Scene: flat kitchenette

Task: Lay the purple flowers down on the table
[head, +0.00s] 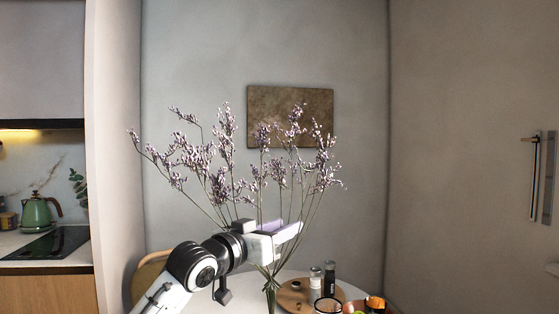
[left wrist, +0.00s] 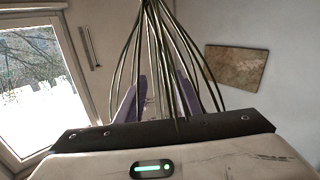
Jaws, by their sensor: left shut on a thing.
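The purple flowers (head: 220,182) stand upright and spread wide in the middle of the head view. Their green stems (left wrist: 152,40) run between the fingers of my left gripper (left wrist: 160,95) in the left wrist view. My left gripper (head: 280,232) is shut on the stems above the table. The lower stems come together below the gripper, over a narrow glass-like shape (head: 271,298) at the bottom edge; I cannot tell whether they are inside it. The white table (head: 240,298) shows only in part. My right gripper is not in view.
A chair back (head: 148,272) stands at the table's left. A counter with a green kettle (head: 38,214) is at far left.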

